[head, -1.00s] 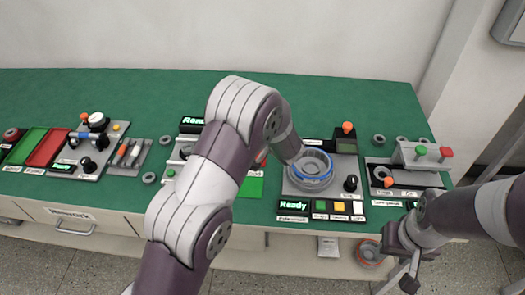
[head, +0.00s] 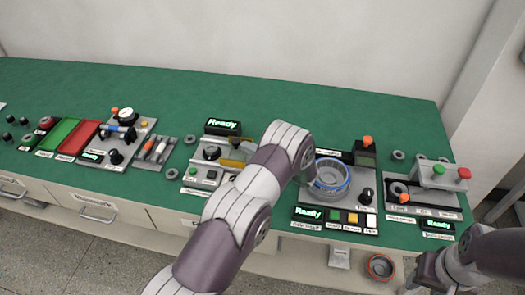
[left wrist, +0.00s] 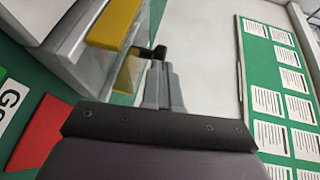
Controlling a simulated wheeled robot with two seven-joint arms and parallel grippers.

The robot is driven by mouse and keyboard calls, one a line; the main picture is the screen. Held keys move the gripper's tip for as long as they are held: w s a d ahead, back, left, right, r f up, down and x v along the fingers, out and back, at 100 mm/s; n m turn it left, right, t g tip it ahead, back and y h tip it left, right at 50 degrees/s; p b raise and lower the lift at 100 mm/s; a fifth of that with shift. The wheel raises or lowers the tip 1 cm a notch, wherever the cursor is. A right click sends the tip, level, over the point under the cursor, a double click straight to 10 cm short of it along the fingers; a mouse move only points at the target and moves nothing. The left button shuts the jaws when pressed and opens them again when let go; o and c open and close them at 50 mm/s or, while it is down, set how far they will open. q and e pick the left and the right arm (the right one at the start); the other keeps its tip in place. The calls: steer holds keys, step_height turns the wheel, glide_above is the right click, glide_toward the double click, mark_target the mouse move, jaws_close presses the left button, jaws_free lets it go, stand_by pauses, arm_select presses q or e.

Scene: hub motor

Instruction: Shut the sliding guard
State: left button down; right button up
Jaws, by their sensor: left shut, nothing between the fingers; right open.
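The guard looks like a clear panel with yellow edging (head: 236,152) at the middle station, partly hidden behind my left arm in the head view. In the left wrist view, the clear panel (left wrist: 108,66) has a yellow bar along its top and another yellow part below. My left gripper (left wrist: 156,62) is shut and empty, its fingertips close beside the yellow part; I cannot tell whether they touch. It is hidden behind my own arm in the head view. My right gripper (head: 420,278) is open, low at the right, off the bench front.
A lit Ready sign (head: 222,127) stands behind the middle station. A round blue-rimmed fixture (head: 330,177) is right of my left arm. Red and green trays (head: 77,137) lie at the left. The back of the green bench (head: 300,105) is clear.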

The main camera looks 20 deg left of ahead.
arm_select(q)
steer(key=shift+w+a+f, duration=0.1)
steer(key=shift+a, duration=0.5)
steer(key=a, duration=0.3)
steer(key=s+a, duration=0.1)
steer(key=a, duration=0.2)
steer(key=s+a, duration=0.1)
steer(key=a, duration=0.2)
steer(key=shift+p, duration=0.3)
steer(key=shift+s+a, duration=0.1)
steer(key=shift+s+r, duration=0.1)
steer(key=shift+r, duration=0.1)
